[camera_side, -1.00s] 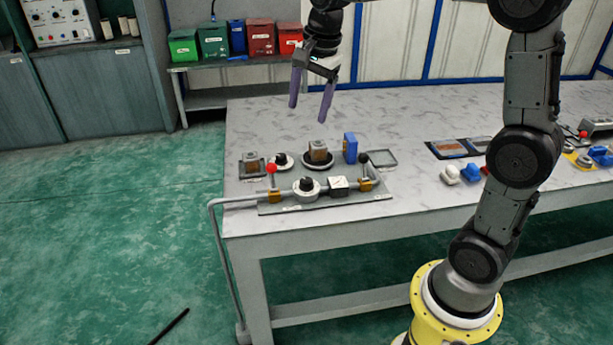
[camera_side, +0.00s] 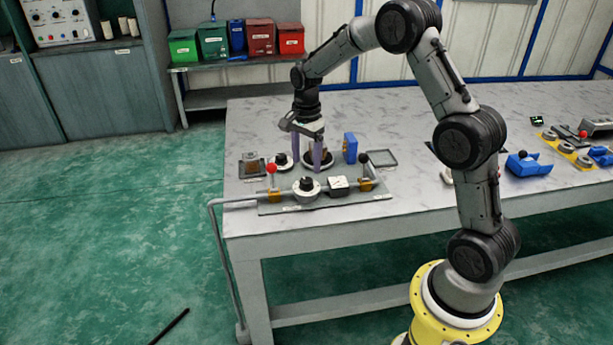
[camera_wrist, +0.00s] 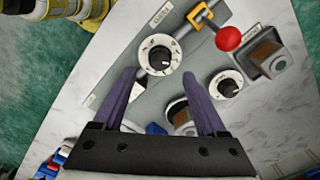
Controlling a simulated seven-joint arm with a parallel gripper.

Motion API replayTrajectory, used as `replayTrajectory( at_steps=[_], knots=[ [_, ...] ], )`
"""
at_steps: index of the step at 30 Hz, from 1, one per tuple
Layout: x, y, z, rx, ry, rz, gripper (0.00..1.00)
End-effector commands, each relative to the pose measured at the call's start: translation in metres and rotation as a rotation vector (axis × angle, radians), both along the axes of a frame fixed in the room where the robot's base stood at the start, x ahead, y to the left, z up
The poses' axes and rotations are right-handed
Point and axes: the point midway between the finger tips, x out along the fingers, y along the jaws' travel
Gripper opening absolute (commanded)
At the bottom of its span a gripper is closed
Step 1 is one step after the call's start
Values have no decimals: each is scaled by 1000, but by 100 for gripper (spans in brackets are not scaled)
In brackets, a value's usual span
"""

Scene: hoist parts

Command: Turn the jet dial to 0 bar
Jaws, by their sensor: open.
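Two round white dials with black knobs are in view. One dial (camera_side: 306,188) sits on the grey pipe panel (camera_side: 345,205), and it also shows in the wrist view (camera_wrist: 160,54) just beyond my fingertips, its knob between their lines. A smaller dial (camera_side: 282,161) sits on the table behind the panel; it shows at the right in the wrist view (camera_wrist: 227,85). The lettering is too small to tell which is the jet dial, or its setting. My gripper (camera_side: 306,170) is open and empty, pointing down just behind the panel dial, apart from it as far as I can tell.
Red-knobbed (camera_side: 271,169) and black-knobbed (camera_side: 364,159) levers rise from the pipe. A brown block in a round dark dish (camera_side: 326,160) is partly hidden by my finger. A blue block (camera_side: 350,147) and an empty grey tray (camera_side: 382,158) stand to the right.

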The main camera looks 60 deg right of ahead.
Motion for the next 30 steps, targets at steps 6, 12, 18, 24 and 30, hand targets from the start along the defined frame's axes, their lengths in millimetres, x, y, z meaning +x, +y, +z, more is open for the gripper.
replayTrajectory(
  at_steps=[6, 12, 18, 24, 30],
  knots=[
    [-1, 0, -39, 1, 3, 0, 74],
    [-1, 0, -56, 1, 2, 0, 74],
    [0, 0, -59, 0, 0, 0, 74],
    [0, 0, -59, 0, 0, 0, 66],
    [0, 0, -59, 0, 0, 0, 30]
  ],
)
